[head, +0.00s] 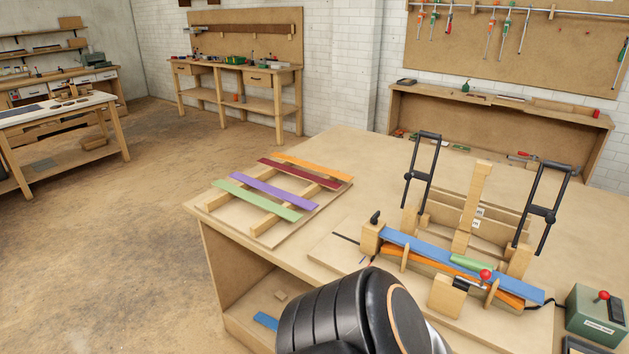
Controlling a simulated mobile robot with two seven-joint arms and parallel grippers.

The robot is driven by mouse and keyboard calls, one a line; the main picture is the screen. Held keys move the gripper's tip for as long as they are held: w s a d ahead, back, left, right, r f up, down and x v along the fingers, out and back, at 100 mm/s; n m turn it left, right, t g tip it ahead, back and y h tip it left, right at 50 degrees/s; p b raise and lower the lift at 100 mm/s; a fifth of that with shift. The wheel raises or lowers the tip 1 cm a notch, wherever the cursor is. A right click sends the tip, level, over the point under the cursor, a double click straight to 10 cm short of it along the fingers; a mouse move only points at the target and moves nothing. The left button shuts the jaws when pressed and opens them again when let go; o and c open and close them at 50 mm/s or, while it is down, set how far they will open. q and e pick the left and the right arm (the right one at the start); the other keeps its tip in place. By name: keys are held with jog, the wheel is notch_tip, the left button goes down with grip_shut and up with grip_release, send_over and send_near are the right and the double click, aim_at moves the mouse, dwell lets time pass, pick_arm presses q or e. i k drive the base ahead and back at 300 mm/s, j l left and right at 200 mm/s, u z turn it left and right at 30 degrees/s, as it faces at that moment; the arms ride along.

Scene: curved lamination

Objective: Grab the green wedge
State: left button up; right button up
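A small light green piece (472,262), which looks like the green wedge, lies on top of the blue strip (430,251) in the bending jig at the right of the table. The blue strip lies above an orange strip (424,266). A red-knobbed clamp (485,275) stands just in front of the green piece. A longer flat green strip (258,200) lies on a wooden rack at the left of the table. A black link of my arm fills the bottom middle, in front of the table edge. Neither of my grippers shows.
The rack (262,228) also holds purple, dark red and orange strips. Two tall black clamp frames (421,172) (543,208) and a wooden post (473,205) rise behind the jig. A green control box (597,315) sits at the right. The table (365,160) is clear at the back.

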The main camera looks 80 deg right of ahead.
aim_at(474, 265)
jog(key=z, duration=1.55)
